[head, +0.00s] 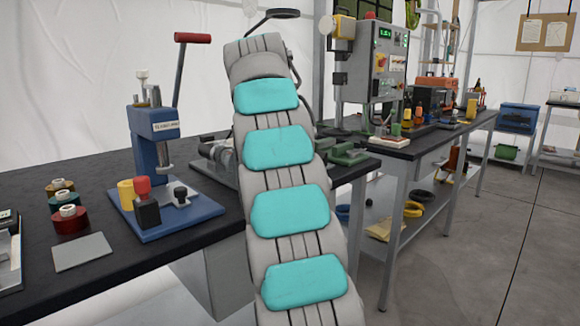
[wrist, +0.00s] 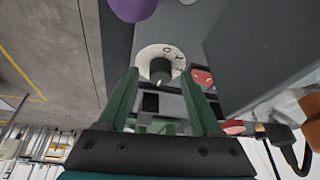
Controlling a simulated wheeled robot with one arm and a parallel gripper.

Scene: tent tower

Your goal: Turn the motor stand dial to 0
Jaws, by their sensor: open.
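In the wrist view, the dial (wrist: 147,54) is a pale disc with dark markings, too small to read surely. Its black knob (wrist: 161,70) stands out from the disc, with a small light mark near its lower edge. My gripper (wrist: 160,76) is open, its two green fingers on either side of the knob in the picture. I cannot tell whether either finger touches it. The dial sits at a grey housing (wrist: 205,40), seen at a tilted angle. In the head view, my arm covers the middle, and I cannot make out the dial or my gripper.
Red parts (wrist: 203,79) lie close beside the right finger; a purple rounded thing (wrist: 132,8) is at the top. In the head view, a blue press (head: 153,135) and tape rolls (head: 69,218) stand on the black bench (head: 110,275). Open floor (head: 480,250) is at right.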

